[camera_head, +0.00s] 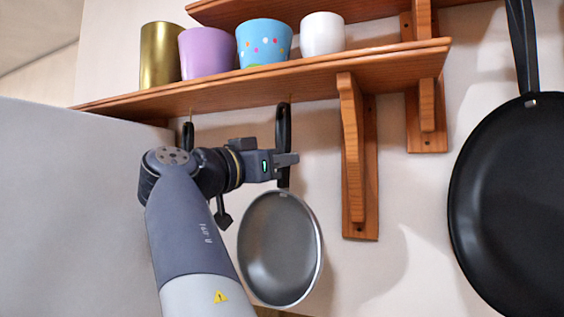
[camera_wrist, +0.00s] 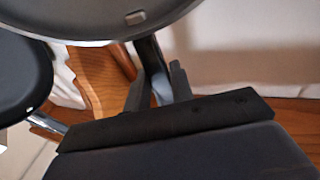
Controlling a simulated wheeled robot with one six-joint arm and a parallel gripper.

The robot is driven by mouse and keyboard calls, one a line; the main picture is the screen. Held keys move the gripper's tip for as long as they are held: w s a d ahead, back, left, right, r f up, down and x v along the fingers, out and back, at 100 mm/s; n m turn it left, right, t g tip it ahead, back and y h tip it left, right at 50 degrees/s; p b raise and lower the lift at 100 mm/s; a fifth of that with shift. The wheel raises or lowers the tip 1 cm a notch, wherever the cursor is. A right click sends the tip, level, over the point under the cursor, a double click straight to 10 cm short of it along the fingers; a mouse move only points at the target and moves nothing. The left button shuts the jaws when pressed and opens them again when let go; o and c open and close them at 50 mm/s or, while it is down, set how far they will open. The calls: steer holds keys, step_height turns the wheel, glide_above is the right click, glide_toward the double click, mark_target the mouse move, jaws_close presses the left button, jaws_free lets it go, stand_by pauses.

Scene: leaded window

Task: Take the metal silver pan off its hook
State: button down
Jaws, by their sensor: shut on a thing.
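The silver pan (camera_head: 279,250) hangs by its black handle (camera_head: 283,125) from a hook under the lower wooden shelf, with its grey inner face towards the room. Part of its round body shows at the top of the wrist view (camera_wrist: 95,15). My gripper (camera_head: 287,160) is shut on the lower part of the handle, just above the pan body. The wrist view shows its two fingers (camera_wrist: 159,88) on either side of the handle. The top of the handle still meets the hook (camera_head: 290,98) at the shelf's underside.
Gold (camera_head: 160,55), purple (camera_head: 207,52), blue dotted (camera_head: 264,43) and white (camera_head: 322,34) cups stand on the lower shelf (camera_head: 240,90). A wooden bracket (camera_head: 357,160) is right of the pan. A large black pan (camera_head: 515,200) hangs far right. A grey panel (camera_head: 70,210) fills the left.

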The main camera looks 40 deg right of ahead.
steer(key=shift+a, duration=0.65)
steer(key=shift+s+a, duration=0.1)
steer(key=shift+a, duration=0.05)
